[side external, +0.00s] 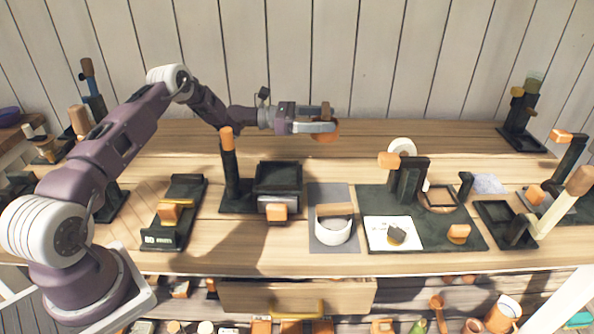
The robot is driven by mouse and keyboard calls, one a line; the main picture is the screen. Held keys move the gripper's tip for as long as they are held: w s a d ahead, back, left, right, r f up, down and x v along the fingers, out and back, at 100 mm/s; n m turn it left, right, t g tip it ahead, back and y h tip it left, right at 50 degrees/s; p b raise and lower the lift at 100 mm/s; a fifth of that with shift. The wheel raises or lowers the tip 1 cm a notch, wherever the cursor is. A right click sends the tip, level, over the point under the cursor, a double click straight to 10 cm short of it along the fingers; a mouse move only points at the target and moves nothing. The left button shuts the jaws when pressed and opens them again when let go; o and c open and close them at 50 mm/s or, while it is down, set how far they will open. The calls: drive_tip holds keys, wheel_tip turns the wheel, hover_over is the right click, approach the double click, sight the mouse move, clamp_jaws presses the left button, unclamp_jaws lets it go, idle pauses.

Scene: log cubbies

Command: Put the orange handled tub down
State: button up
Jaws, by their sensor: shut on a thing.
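My gripper (322,120) is at the end of the outstretched arm, above the back of the wooden table. It is shut on the orange handled tub (327,135), held in the air. Only a small rounded orange part shows beside and below the fingers. A pale grey piece lies alongside it, and I cannot tell whether that is finger or tub. The fingers hide most of the held thing.
Below stands a black bin (279,174) with an orange block at its front. A white round container (333,231) sits on a grey mat (321,190). A dark board (470,236) with several items lies right. The table's back strip (440,140) is clear.

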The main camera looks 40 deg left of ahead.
drive_tip(key=shift+w+a+f+n+t+y, duration=0.15)
drive_tip(key=shift+a+f+t, duration=0.05)
drive_tip(key=shift+a+f, duration=0.35)
drive_tip(key=shift+w+a+f+n+t+y, duration=0.1)
drive_tip(key=shift+a+f+n+t+y, duration=0.1)
drive_tip(key=shift+a+f, duration=0.3)
wheel_tip(320, 180, down, 9)
drive_tip(key=shift+r, duration=0.2)
drive_tip(key=o, duration=1.8)
drive_tip(key=shift+f, duration=0.15)
